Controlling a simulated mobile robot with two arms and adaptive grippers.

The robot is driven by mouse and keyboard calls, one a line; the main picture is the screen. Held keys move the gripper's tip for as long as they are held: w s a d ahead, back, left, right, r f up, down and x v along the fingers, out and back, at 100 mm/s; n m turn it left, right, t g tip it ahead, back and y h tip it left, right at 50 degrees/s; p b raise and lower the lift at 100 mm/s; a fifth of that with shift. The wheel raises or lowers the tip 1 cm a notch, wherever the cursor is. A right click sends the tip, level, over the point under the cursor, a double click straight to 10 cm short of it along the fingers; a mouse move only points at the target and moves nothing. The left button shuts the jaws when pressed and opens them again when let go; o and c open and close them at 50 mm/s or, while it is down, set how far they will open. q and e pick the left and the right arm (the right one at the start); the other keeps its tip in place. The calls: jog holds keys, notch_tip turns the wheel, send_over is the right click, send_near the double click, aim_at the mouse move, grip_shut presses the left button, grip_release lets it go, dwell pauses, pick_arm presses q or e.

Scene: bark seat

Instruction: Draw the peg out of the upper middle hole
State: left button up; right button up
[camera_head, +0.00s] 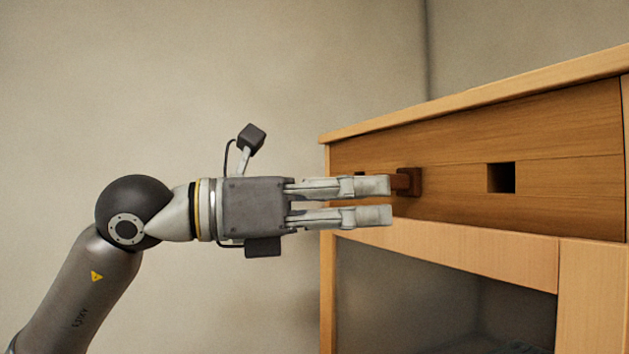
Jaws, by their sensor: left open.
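The peg (413,182) is a dark brown wooden piece with a square look. It sticks out of the middle of the upper wooden panel (450,205) of the cabinet, and its hole is hidden behind it. My left gripper (390,201) comes in level from the left and is open, with its two fingers one above the other and a gap between them. The upper fingertip overlaps the left end of the peg in the picture; I cannot tell whether they touch. The lower fingertip is below the peg. My right gripper is not in view.
An empty square hole (501,177) is in the panel to the right of the peg. A dark spot just above the upper finger may be another hole, mostly hidden. The cabinet top (480,98) overhangs the panel. Below is a dark recess (430,290). The left side is clear wall.

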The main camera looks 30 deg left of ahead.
aim_at(406, 181)
pick_arm(q)
jog(key=a+r+n+t+y, duration=0.1)
jog(key=a+r+t+y, duration=0.15)
jog(key=a, duration=0.25)
jog(key=shift+y, duration=0.25)
jog(key=p+x, duration=0.2)
jog(key=x, duration=0.7)
jog(key=shift+w+d+f, duration=0.15)
jog(key=shift+x, duration=0.8)
